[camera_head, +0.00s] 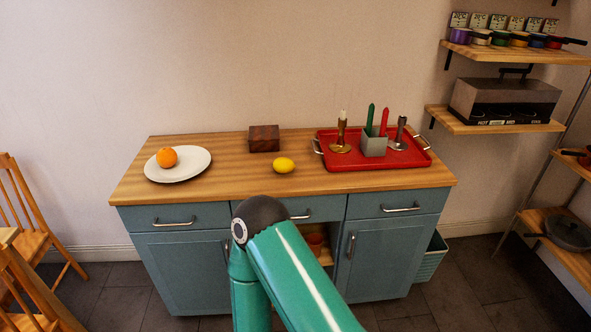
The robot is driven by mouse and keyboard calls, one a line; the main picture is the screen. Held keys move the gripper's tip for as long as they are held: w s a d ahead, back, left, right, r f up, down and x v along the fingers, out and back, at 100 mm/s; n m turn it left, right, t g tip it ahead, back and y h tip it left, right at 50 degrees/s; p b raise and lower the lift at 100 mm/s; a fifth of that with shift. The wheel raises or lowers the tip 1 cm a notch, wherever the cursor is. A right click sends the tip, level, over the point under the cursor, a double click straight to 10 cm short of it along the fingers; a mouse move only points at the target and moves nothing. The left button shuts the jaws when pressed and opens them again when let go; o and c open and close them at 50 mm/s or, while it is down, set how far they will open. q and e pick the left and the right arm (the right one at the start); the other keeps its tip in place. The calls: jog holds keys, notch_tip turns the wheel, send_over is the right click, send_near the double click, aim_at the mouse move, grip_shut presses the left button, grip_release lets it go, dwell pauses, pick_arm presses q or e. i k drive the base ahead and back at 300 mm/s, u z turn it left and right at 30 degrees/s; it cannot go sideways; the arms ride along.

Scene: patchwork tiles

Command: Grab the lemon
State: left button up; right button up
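A yellow lemon (284,165) lies on the wooden top of a blue cabinet (230,181), near the middle. It is in full view, in front of a dark wooden box and clear of other things. One of my arms, green with a dark joint, rises from the bottom of the head view in front of the cabinet, its joint below the lemon in the picture. Neither of my grippers is in view.
Left of the lemon, a white plate (195,170) holds an orange (167,157). Behind it is the wooden box (264,138). To the right, a red tray (345,163) holds candlesticks and a grey box with candles. Wall shelves (480,121) stand right; chairs (22,205) left.

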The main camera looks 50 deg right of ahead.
aim_at(283, 165)
jog(key=z, duration=1)
jog(key=i, duration=0.3)
jog(key=z, duration=0.7)
jog(key=i, duration=0.7)
jog(key=u, duration=0.15)
jog(key=k, duration=0.85)
jog(key=z, duration=0.15)
jog(key=i, duration=0.85)
jog(key=u, duration=0.1)
